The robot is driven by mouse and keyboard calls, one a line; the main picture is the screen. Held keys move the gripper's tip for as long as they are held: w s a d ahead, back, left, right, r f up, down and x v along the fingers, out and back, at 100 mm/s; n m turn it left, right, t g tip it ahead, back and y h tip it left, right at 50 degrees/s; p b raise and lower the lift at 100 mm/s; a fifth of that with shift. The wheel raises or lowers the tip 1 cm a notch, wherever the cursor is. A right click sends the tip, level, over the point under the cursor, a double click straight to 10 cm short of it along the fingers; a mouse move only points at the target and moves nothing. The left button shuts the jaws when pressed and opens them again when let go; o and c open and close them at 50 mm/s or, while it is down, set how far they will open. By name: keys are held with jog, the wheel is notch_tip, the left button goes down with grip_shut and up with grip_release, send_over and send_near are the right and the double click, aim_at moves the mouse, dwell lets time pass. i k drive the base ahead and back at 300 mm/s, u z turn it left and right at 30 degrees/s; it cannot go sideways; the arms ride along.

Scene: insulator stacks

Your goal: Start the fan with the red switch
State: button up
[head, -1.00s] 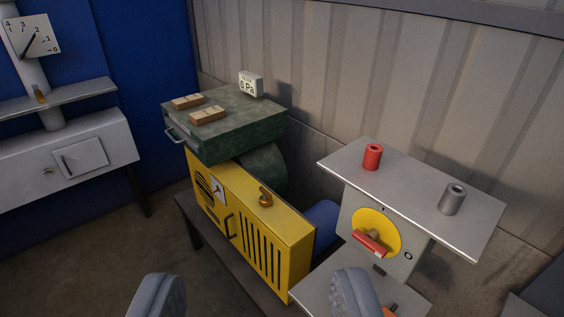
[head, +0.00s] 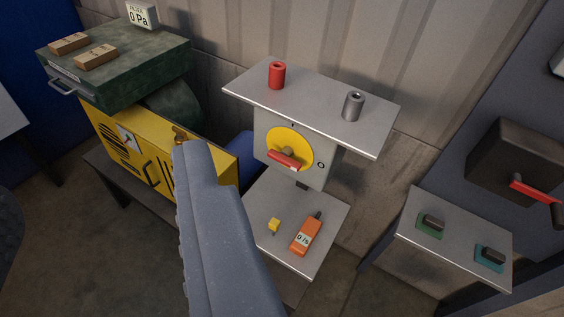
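The red switch (head: 285,160) is a red bar handle on a yellow disc (head: 305,142) on the front of a grey box. A mark I is above the disc and an O at its right; the bar slants down-right, its right end towards the O. The yellow louvred cabinet (head: 150,155) is left of it, with a dark green drum (head: 172,110) behind; I cannot tell which part is the fan. My gripper (head: 100,190) is open and empty. Its right finger is large in front, covering part of the cabinet, left of the switch; its left finger shows only at the left edge.
Red (head: 277,76) and grey (head: 353,107) cylinders stand on the shelf above the switch. An orange meter (head: 306,236) and yellow piece (head: 274,225) lie below. A dark box with another red lever (head: 534,191) is at right. A display (head: 142,15) reads 0 Pa.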

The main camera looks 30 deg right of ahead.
aim_at(283, 157)
jog(key=z, duration=1.9)
jog(key=k, duration=0.95)
jog(key=u, duration=1.8)
jog(key=i, duration=1)
